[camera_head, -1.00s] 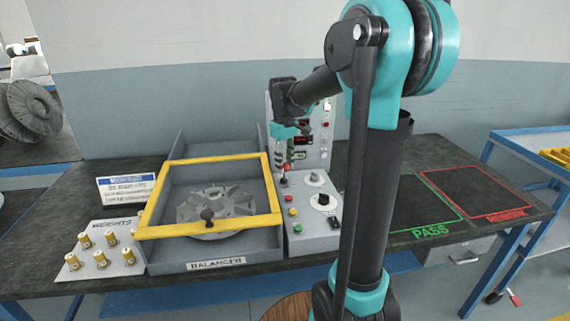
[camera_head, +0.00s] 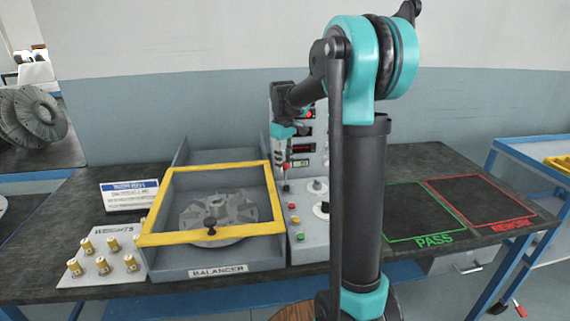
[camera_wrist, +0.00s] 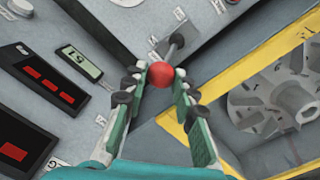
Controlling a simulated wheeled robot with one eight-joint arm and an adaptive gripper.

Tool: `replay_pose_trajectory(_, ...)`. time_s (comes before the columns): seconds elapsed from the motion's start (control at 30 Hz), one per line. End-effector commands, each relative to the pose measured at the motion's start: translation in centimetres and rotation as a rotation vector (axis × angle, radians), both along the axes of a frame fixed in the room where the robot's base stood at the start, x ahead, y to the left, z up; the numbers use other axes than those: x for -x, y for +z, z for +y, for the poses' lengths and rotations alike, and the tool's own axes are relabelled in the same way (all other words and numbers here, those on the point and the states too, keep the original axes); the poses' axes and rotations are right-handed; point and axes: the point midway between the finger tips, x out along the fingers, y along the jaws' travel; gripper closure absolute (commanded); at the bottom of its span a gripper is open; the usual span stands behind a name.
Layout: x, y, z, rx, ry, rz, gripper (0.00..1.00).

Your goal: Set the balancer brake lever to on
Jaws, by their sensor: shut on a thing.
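The balancer (camera_head: 238,271) stands on the bench with its yellow-framed guard over a finned rotor (camera_head: 232,208). The brake lever is a thin metal rod with a red ball knob (camera_wrist: 161,75), on the panel at the right of the guard. In the head view its rod (camera_head: 286,186) looks about upright. My gripper (camera_head: 285,158) points down over it from behind. In the wrist view my gripper (camera_wrist: 160,82) has its fingertips on both sides of the red knob, shut on it. The lever's on and off marks are too small to read.
A display column (camera_head: 308,140) rises behind the lever, close to my gripper. Buttons and a dial (camera_head: 321,209) lie to the right. The yellow guard frame (camera_head: 275,200) is close at left. Brass weights (camera_head: 103,265) stand at far left. PASS (camera_head: 434,240) and REWORK areas are bare.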

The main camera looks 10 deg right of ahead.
Motion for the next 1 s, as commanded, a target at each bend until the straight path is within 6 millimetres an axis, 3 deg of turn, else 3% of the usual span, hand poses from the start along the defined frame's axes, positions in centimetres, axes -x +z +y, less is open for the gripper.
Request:
replay_pose_trajectory(0.23,-1.25,-0.35,-0.24,0.004,-0.003,-0.010,1.00)
replay_pose_trajectory(0.77,-1.54,-0.44,-0.47,0.006,-0.006,-0.011,1.00)
replay_pose_trajectory(0.8,-1.54,-0.43,-0.48,0.006,-0.006,-0.011,0.68)
replay_pose_trajectory(0.93,-1.43,-0.42,-0.40,0.006,-0.005,-0.009,0.52)
replay_pose_trajectory(1.0,-1.36,-0.43,-0.33,0.004,-0.004,-0.008,0.52)
